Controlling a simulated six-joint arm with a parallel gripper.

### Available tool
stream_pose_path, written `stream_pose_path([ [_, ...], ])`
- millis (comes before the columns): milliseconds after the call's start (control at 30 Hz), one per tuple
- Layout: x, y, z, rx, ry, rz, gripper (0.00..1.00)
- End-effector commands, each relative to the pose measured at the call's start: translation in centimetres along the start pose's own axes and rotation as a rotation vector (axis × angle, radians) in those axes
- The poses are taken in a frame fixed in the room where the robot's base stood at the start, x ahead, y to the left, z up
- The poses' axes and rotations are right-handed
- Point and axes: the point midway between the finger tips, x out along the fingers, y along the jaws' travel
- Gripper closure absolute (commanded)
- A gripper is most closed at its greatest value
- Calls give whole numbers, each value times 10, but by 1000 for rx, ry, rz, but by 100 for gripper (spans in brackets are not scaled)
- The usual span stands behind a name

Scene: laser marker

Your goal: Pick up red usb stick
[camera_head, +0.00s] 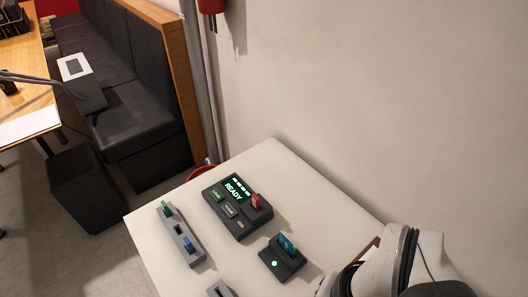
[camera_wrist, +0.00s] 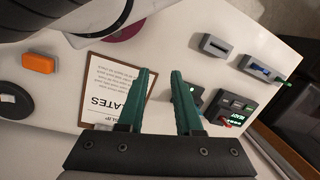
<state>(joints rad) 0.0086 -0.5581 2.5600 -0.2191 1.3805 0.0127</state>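The red USB stick (camera_head: 256,202) stands upright in the right part of a black device with a lit READY display (camera_head: 232,212). In the wrist view the red stick (camera_wrist: 226,122) shows at the right, on the black device (camera_wrist: 240,103). My gripper (camera_wrist: 163,74) is open, with two green fingers apart and nothing between them. The stick lies to the right of both fingers in that view. The fingertips are outside the head view, where only part of my white arm shows at the lower right.
A smaller black device (camera_head: 282,262) with a teal stick stands near the READY device. A grey holder (camera_head: 182,238) carries green and blue sticks; another grey holder (camera_wrist: 217,45) looks empty. A clipboard (camera_wrist: 104,78) and an orange object (camera_wrist: 38,63) lie on the white table. A wall borders it.

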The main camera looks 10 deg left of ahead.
Motion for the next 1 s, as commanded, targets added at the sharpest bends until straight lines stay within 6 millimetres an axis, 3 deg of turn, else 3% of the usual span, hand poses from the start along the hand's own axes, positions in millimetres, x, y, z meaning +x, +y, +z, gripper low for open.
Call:
stream_pose_path([
  [300, 0, 0, 0, -2, 0, 0, 52],
  [367, -6, -6, -8, -36, -1, 5, 52],
  [467, -30, -41, -50, -225, -1, 30, 52],
  [533, -45, -85, -94, -437, -3, 59, 52],
  [600, -47, -135, -137, -656, -3, 88, 52],
  [700, -30, -203, -180, -932, -5, 126, 52],
  [833, 0, -262, -206, -1172, -6, 159, 52],
  [900, 11, -276, -212, -1237, -6, 169, 52],
  [1000, 25, -282, -215, -1271, -8, 174, 52],
])
